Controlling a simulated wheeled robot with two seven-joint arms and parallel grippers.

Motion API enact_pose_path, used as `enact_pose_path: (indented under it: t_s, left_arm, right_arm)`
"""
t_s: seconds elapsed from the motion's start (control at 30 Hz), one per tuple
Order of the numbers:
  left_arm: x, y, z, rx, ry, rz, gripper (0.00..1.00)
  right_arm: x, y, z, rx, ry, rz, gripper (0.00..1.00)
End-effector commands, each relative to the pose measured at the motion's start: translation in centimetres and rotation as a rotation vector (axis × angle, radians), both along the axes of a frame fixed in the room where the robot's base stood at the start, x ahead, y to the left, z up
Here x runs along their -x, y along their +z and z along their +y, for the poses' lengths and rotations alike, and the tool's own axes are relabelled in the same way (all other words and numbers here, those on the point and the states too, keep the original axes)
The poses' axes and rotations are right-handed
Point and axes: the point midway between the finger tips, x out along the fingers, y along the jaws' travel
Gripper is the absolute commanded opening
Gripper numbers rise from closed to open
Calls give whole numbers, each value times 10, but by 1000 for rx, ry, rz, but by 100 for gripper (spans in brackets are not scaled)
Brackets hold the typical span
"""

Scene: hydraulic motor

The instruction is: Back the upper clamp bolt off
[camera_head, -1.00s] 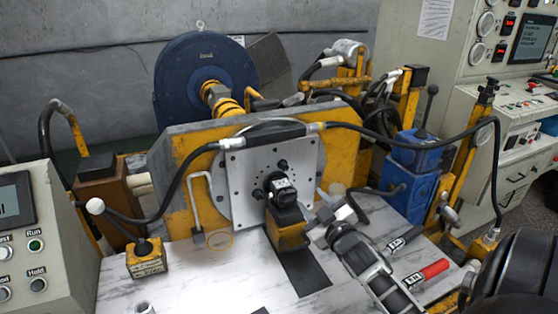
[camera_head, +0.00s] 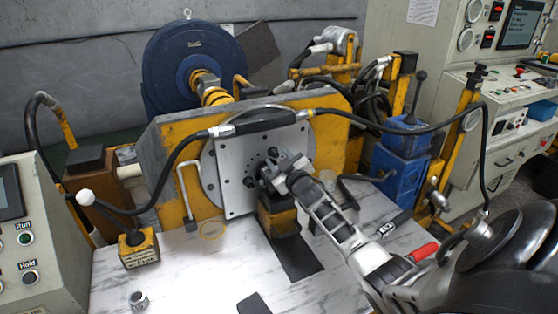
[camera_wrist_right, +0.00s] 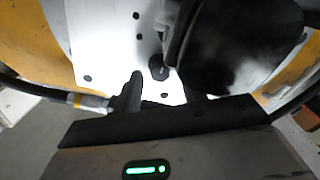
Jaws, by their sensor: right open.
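The square light metal plate (camera_head: 236,185) stands upright on the yellow bracket, with small holes around its centre. My right gripper (camera_head: 284,165) is open in front of the plate's centre, over the dark motor block (camera_head: 279,215), and hides most of the motor. In the right wrist view the plate (camera_wrist_right: 105,30) fills the upper middle. A dark round bolt head (camera_wrist_right: 158,68) shows there beside a large dark rounded body (camera_wrist_right: 235,45). A dark finger (camera_wrist_right: 130,92) of my right gripper is near the bolt head, apparently apart from it. My left gripper is not in view.
A black hose (camera_head: 380,128) arches over the plate to both sides. A red-handled tool (camera_head: 423,252) lies at right. The front table is mostly clear.

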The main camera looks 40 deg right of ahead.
Motion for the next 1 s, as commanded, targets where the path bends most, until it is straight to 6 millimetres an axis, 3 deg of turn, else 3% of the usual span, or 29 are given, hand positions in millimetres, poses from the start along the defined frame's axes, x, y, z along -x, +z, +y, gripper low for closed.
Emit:
enact_pose_path:
  t_s: [0.27, 0.4, 0.77, 1.0]
  left_arm:
    - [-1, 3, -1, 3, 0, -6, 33]
    - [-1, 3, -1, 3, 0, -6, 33]
    - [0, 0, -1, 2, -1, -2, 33]
    - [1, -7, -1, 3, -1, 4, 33]
  right_arm:
    - [-1, 1, 0, 0, 0, -1, 39]
    - [-1, 0, 0, 0, 0, 0, 0]
    - [-1, 0, 0, 30, 0, 10, 0]
    - [0, -2, 0, 155, 0, 50, 0]
